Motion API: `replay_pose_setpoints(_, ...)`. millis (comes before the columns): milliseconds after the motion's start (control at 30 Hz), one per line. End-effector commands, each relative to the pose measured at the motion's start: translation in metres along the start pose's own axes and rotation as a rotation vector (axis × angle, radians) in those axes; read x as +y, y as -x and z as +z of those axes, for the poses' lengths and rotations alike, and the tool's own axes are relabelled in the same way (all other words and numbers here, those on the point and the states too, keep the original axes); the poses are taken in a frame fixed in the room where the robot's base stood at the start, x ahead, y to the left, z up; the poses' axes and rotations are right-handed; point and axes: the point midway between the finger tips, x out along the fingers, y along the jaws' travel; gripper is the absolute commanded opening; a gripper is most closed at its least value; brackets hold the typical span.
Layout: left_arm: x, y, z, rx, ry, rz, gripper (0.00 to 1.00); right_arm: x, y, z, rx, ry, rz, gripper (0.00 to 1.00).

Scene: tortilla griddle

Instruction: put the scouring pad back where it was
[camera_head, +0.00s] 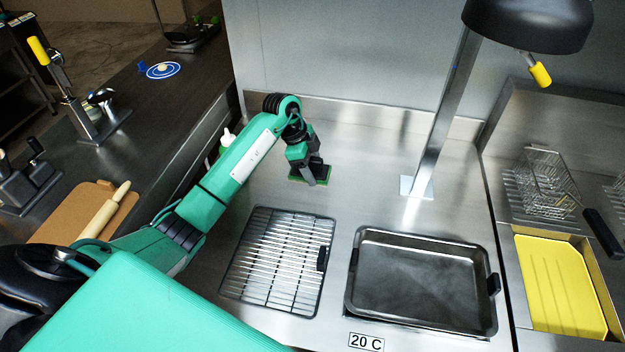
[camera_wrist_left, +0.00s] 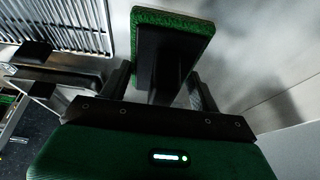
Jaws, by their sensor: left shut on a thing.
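The scouring pad is a green block with a black handle. In the head view its green edge (camera_head: 322,182) shows under my left gripper (camera_head: 309,172), at the back of the steel counter. In the left wrist view the green pad (camera_wrist_left: 196,22) is beyond the fingers, and its dark handle stands between them. My left gripper (camera_wrist_left: 160,92) is shut on the handle. I cannot tell whether the pad touches the counter or hangs just above it. The gripper hides part of the pad in the head view. My right gripper is not in view.
A wire rack (camera_head: 277,262) and a steel tray (camera_head: 420,236) lie in front of the pad. A lamp post (camera_head: 446,115) stands to the right. A white bottle (camera_head: 227,138) is left, partly behind my arm. The steel counter (camera_head: 365,180) right of the pad is clear.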

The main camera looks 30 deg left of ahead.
Motion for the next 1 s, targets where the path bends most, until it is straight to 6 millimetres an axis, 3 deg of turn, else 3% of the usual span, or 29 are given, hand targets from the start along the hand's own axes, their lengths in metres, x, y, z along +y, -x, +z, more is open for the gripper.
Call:
replay_pose_setpoints(533,0.000,-0.058,0.024,0.001,0.000,0.001,0.29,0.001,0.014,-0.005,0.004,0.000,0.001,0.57)
replay_pose_setpoints(967,0.000,-0.066,0.028,0.000,-0.001,0.000,0.29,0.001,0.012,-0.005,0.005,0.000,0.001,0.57)
replay_pose_setpoints(1000,0.000,-0.065,0.027,0.000,-0.001,-0.001,0.69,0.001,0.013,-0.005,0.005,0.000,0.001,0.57)
